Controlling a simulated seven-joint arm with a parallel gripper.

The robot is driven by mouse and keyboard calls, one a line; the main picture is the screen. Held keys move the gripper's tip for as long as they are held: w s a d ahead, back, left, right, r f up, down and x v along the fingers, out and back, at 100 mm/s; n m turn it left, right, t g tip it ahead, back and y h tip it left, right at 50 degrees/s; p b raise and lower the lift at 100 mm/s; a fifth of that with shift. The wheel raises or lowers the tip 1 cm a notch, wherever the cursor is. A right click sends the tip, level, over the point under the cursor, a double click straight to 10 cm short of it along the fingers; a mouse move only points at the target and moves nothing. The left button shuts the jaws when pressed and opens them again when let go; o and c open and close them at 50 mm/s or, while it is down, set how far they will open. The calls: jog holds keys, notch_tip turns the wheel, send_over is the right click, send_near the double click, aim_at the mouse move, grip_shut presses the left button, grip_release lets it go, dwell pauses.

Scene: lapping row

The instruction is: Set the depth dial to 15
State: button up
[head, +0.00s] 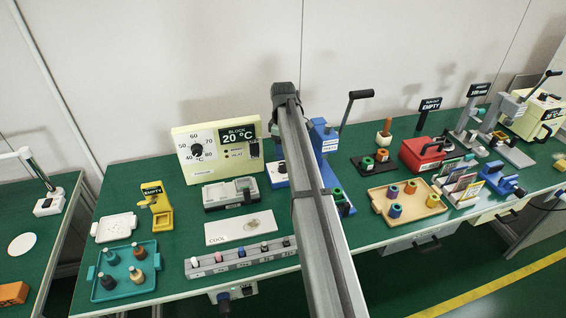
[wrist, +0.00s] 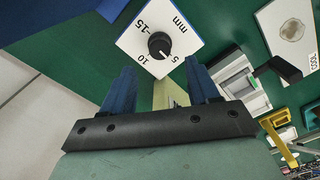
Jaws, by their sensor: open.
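The depth dial is a black round knob (wrist: 159,45) on a white plate (wrist: 138,36) marked 5, 10, 15 and mm, seen in the wrist view. A small pale mark on the knob's edge appears to face the 5. My gripper (wrist: 160,84) is open, with its two blue fingers apart on either side below the knob in the picture. Nothing is between the fingertips, and they look clear of the knob. In the head view the blue press (head: 324,136) and its white-topped dial base (head: 276,181) are partly hidden behind my arm, and my gripper is not visible.
A cream temperature block (head: 206,162) reading 20 °C stands left of the press. A grey device (head: 231,193) and a white cool plate (head: 238,228) lie in front. A wooden tray (head: 432,211) with coloured spools is to the right.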

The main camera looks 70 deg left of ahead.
aim_at(283, 164)
notch_tip(283, 164, down, 7)
jog(key=shift+r, duration=0.15)
jog(key=shift+c, duration=0.2)
jog(key=c, duration=1)
